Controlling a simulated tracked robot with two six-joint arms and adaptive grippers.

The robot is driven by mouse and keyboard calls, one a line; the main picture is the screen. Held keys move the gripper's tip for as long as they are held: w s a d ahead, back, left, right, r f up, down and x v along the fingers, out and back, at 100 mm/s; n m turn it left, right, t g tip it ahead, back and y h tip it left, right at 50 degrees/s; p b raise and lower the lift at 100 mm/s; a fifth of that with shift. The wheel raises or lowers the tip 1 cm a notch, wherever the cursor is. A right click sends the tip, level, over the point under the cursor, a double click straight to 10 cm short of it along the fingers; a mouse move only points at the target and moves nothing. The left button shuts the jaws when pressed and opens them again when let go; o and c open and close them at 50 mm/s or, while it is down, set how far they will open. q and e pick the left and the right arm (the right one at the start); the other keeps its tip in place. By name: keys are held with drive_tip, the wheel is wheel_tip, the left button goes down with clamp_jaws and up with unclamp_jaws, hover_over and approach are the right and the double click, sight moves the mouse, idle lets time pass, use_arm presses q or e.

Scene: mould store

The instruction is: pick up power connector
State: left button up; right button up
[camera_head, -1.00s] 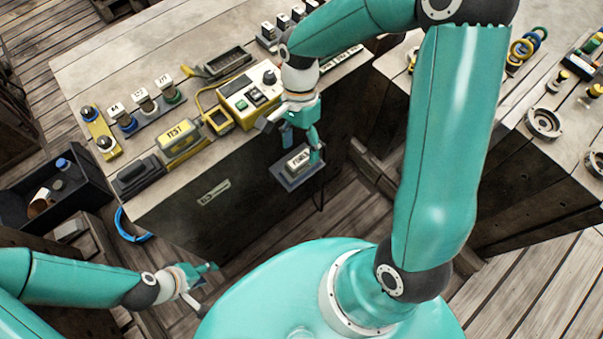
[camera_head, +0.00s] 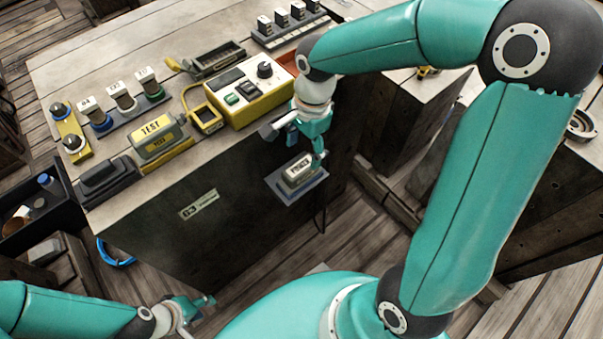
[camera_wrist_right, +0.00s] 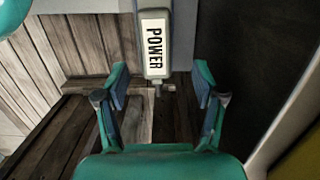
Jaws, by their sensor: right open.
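The power connector (camera_head: 299,170) is a grey block with a white label. It sits on a small blue-grey holder (camera_head: 284,192) at the front side of the bench. In the right wrist view the connector (camera_wrist_right: 154,45) stands upright in the picture, its label reading POWER, beyond the fingertips and roughly centred between them. My right gripper (camera_head: 322,152) is by the connector; the wrist view shows its two fingers (camera_wrist_right: 160,85) apart with nothing held. My left gripper (camera_head: 205,302) is low at the lower left, away from the connector and empty; its finger gap is too small to judge.
The bench top holds a yellow tester box (camera_head: 250,95), a yellow TEST block (camera_head: 157,138), a row of labelled pieces (camera_head: 122,100) and a black tray (camera_head: 215,62). A dark cable hangs below the connector holder. A dark bin (camera_head: 40,222) stands at the left.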

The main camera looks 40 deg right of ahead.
sight(303, 163)
drive_tip(key=f, duration=0.2)
drive_tip(key=f+b, duration=0.1)
drive_tip(key=f, duration=0.1)
drive_tip(key=f+b, duration=0.1)
drive_tip(key=f, duration=0.1)
drive_tip(key=shift+s+a+f, duration=0.25)
drive_tip(key=shift+a, duration=0.05)
clamp_jaws()
drive_tip(key=shift+r, duration=0.2)
